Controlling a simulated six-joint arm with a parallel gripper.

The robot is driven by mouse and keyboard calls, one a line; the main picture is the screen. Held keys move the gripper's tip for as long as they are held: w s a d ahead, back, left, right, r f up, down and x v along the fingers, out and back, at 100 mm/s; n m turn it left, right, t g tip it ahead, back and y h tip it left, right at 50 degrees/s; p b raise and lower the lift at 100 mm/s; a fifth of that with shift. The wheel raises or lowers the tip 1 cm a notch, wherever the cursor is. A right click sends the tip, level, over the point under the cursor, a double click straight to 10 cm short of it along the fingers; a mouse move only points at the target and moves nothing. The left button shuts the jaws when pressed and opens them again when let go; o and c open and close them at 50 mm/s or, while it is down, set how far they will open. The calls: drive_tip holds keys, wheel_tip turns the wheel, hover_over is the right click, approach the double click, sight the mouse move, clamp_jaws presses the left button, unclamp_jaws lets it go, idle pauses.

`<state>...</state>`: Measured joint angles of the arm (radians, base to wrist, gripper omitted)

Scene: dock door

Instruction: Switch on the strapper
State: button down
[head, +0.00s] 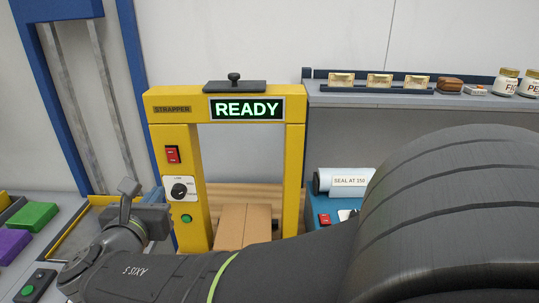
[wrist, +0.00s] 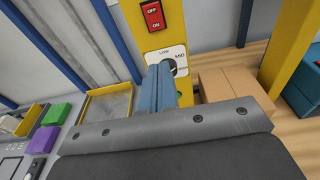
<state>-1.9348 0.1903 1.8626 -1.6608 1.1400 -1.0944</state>
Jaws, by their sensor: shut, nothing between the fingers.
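The strapper (head: 171,109) is a yellow frame with a lit display (head: 247,108) reading READY in green. On its left post are a red OFF/ON rocker switch (head: 172,155), a dark dial (head: 180,190) on a white plate and a green button (head: 186,218). In the wrist view the rocker (wrist: 153,16) shows OFF above ON; which side is pressed in is unclear. My gripper (wrist: 162,72) is shut and empty. In that view its fingers overlap the lower part of the dial plate (wrist: 155,55), below the rocker; contact cannot be told.
A cardboard box (head: 243,225) sits inside the strapper's opening. Green (head: 34,215) and purple (head: 12,243) blocks lie at left near a yellow-edged tray (wrist: 107,104).

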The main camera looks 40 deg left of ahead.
drive_tip(key=shift+f+v, duration=0.2)
drive_tip(key=shift+v, duration=0.65)
drive_tip(key=shift+f+v, duration=0.2)
drive_tip(key=shift+v, duration=0.6)
drive_tip(key=shift+f+v, duration=0.2)
drive_tip(key=shift+v, duration=0.65)
drive_tip(key=r+x, duration=0.2)
drive_tip(key=x, duration=0.7)
drive_tip(key=shift+s+d+r, duration=0.5)
drive_tip(key=shift+s+d, duration=0.15)
drive_tip(key=shift+s+d+r, duration=0.5)
drive_tip(key=shift+s+d, duration=0.1)
drive_tip(key=shift+s, duration=0.05)
drive_tip(key=shift+w, duration=0.1)
